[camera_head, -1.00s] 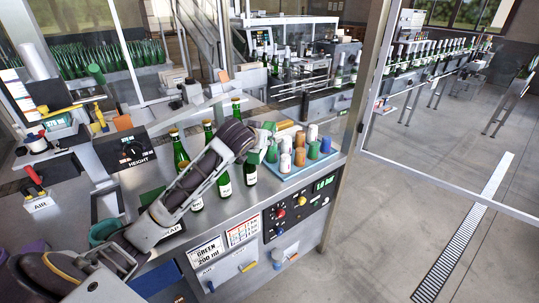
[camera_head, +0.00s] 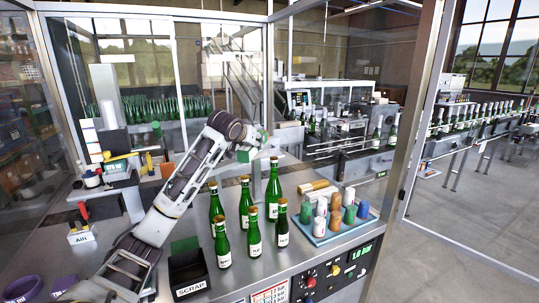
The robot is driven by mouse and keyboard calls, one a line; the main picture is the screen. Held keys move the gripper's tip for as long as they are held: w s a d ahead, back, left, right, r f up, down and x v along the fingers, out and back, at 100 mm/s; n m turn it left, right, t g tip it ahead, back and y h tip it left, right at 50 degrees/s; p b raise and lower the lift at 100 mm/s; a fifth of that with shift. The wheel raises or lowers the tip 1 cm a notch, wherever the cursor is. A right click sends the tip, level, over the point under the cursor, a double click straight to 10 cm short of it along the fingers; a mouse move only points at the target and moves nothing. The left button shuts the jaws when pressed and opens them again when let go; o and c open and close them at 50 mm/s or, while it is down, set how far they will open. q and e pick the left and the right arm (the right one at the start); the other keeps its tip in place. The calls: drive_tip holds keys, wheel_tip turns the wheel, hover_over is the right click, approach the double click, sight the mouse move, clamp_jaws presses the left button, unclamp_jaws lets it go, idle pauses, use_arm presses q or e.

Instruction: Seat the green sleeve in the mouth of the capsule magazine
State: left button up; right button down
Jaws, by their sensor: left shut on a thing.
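My left arm reaches up from the lower left, and its gripper (camera_head: 254,143) is above and behind the group of bottles. It is shut on a green sleeve (camera_head: 243,155), partly hidden by the fingers, and holds it clear of the bench. I cannot clearly pick out the capsule magazine or its mouth. A green cylinder (camera_head: 157,129) stands tilted behind the bench at the left; I cannot tell whether it belongs to the magazine. My right gripper is not in view.
Several corked green bottles (camera_head: 253,232) stand mid-bench. A blue tray (camera_head: 318,238) of coloured sleeves is to their right. A black scrap bin (camera_head: 188,270) is at the front. A device with a yellow lever (camera_head: 118,156) stands at the left. A glass guard post (camera_head: 420,110) rises at the right.

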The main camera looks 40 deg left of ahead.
sight(250, 154)
use_arm(q)
drive_tip(key=s+f+m+h, duration=0.1)
drive_tip(key=h, duration=0.1)
drive_tip(key=s+f+m+h, duration=0.1)
drive_tip(key=m+h, duration=0.1)
drive_tip(key=s+m+h, duration=0.1)
drive_tip(key=m, duration=0.1)
drive_tip(key=shift+a+f+t+h, duration=0.3)
drive_tip(key=shift+a+f+h, duration=0.1)
drive_tip(key=shift+s+d+f+m+h, duration=0.15)
drive_tip(key=shift+s+d+m+h, duration=0.15)
drive_tip(key=shift+d+m+h, duration=0.35)
drive_tip(key=shift+s+d+f+m+h, duration=0.15)
drive_tip(key=shift+s+d+m+h, duration=0.1)
drive_tip(key=shift+d+m+h, duration=0.35)
drive_tip(key=shift+s+d+m+g+h, duration=0.1)
drive_tip(key=shift+m+g+h, duration=0.35)
drive_tip(key=shift+m, duration=0.1)
